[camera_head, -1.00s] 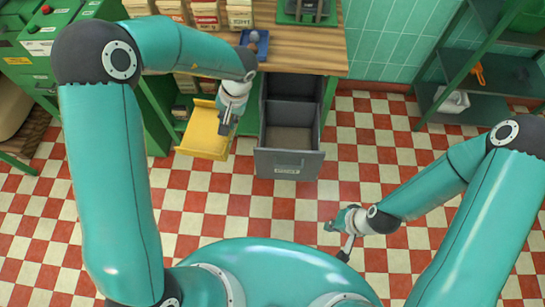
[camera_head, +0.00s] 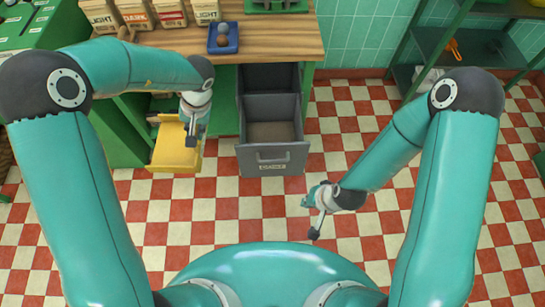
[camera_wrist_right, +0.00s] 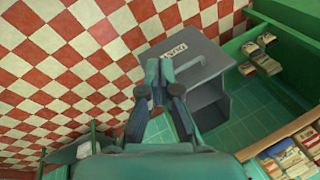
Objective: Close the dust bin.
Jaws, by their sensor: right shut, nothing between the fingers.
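The dust bin (camera_head: 272,160) is a grey pull-out box with a handle and a label on its front. In the head view it stands out from under the wooden counter, its top open. The right wrist view shows its labelled front (camera_wrist_right: 190,58) behind the fingers. My right gripper (camera_head: 313,232) is shut and empty, over the floor to the right of the bin and nearer to me, apart from it. Its fingers also show in the right wrist view (camera_wrist_right: 162,92). My left gripper (camera_head: 191,135) hangs over the yellow drawer, left of the bin; its dark fingers are too small to judge.
The yellow drawer (camera_head: 176,155) stands open left of the bin. The wooden counter (camera_head: 280,38) above holds paper bags and a blue tray (camera_head: 223,47). A green shelf (camera_head: 440,45) stands at the right. The checkered floor (camera_head: 260,215) before the bin is clear.

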